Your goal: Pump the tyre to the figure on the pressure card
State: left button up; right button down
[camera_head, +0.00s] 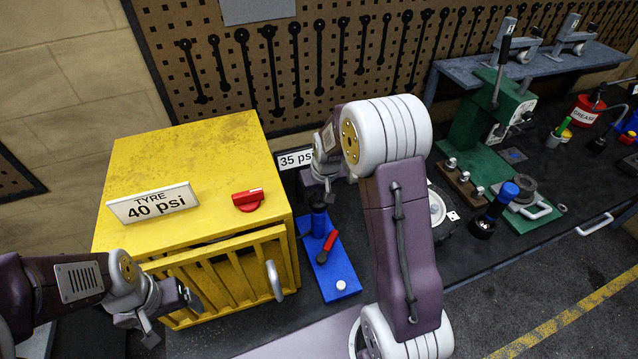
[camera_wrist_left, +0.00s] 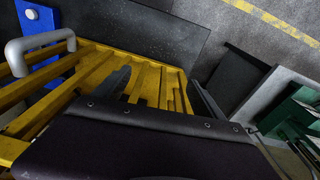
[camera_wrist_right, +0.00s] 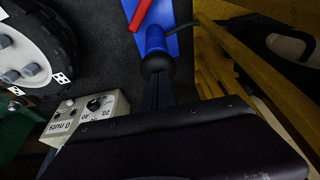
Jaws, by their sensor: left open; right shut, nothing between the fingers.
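The pressure card (camera_head: 153,202) stands on the yellow cabinet and reads "TYRE 40 psi". A readout (camera_head: 295,159) behind my right arm reads "35 psi", its right end covered. The blue foot of the pump (camera_head: 330,268) lies on the dark bench, with a red lever and a white button. My right gripper (camera_head: 321,192) is shut and empty, close above the pump's dark upright part (camera_head: 319,220); whether they touch I cannot tell. The wheel (camera_wrist_right: 27,65) is partly hidden by my right arm. My left gripper (camera_wrist_left: 163,90) is open and empty before the slatted cabinet front.
The yellow cabinet (camera_head: 190,150) has a slatted front with a grey handle (camera_head: 274,280) and a red knob (camera_head: 248,199) on top. A small dial box (camera_wrist_right: 85,115) shows "0 nuts". A green press (camera_head: 495,110) and blue-handled tool (camera_head: 503,198) stand right.

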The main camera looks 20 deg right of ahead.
notch_tip(320, 180, up, 4)
jog(key=p, duration=0.4)
jog(key=shift+w+f, duration=0.1)
jog(key=shift+w, duration=0.05)
jog(key=b+v, duration=0.3)
jog(key=v, duration=0.7)
